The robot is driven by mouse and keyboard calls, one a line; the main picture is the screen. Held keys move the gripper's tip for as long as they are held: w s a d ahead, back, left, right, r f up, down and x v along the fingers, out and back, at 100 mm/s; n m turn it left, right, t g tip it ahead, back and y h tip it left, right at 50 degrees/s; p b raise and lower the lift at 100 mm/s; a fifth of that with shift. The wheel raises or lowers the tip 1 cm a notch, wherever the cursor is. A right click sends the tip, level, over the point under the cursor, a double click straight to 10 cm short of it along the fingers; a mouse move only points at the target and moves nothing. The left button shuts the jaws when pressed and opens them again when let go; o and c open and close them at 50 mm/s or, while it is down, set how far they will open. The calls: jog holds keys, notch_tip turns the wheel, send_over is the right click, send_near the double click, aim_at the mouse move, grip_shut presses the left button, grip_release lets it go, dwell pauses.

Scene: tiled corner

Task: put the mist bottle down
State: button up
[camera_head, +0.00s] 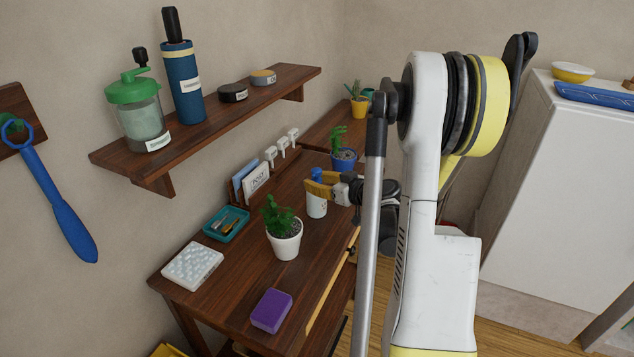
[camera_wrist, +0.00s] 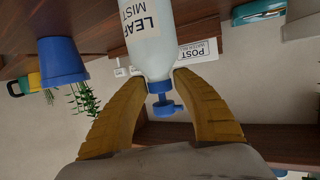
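The mist bottle (camera_head: 317,207) is white with a blue top and is upright over the wooden table in the head view. In the wrist view, which is upside down, the mist bottle (camera_wrist: 150,45) shows its "LEAF MIST" label and blue spray head. My gripper (camera_head: 318,186) has its yellow fingers around the upper part of the bottle. In the wrist view my gripper (camera_wrist: 160,78) has both fingertips against the bottle's shoulder, shut on it. The bottle's base is cut off in the wrist view, and I cannot tell whether it touches the table (camera_head: 240,285).
A white-potted plant (camera_head: 284,240) stands just left of the bottle, and a blue-potted plant (camera_head: 344,160) behind it. A teal tray (camera_head: 227,223), a card holder (camera_head: 252,180), a white pill-box-like block (camera_head: 192,265) and a purple sponge (camera_head: 271,311) are on the table. A shelf (camera_head: 220,110) hangs above.

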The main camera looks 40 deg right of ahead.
jog(key=shift+r, duration=0.1)
jog(key=shift+s+r+p, duration=0.15)
jog(key=shift+r+p, duration=0.05)
jog(key=shift+p, duration=0.1)
jog(key=p+v, duration=0.3)
jog(key=v, duration=0.9)
jog(key=w+a+g, duration=0.1)
jog(key=a, duration=0.5)
jog(key=w+a+r+g+y, duration=0.1)
jog(key=a+g, duration=0.1)
jog(key=a, duration=0.3)
jog(key=w+a+r+g+y, duration=0.1)
jog(key=w+a, duration=0.1)
jog(key=a, duration=0.4)
jog(key=shift+a+r, duration=0.25)
jog(key=shift+a, duration=0.1)
jog(key=s+a+r+g+h, duration=0.1)
jog(key=s+a, duration=0.5)
jog(key=a, duration=0.2)
jog(key=s+a+r+g+h, duration=0.1)
jog(key=s+a+r+g, duration=0.1)
jog(key=s+a, duration=0.4)
jog(key=a, duration=0.2)
jog(key=shift+s+a+r, duration=0.15)
jog(key=shift+a+r, duration=0.05)
jog(key=shift+a, duration=0.15)
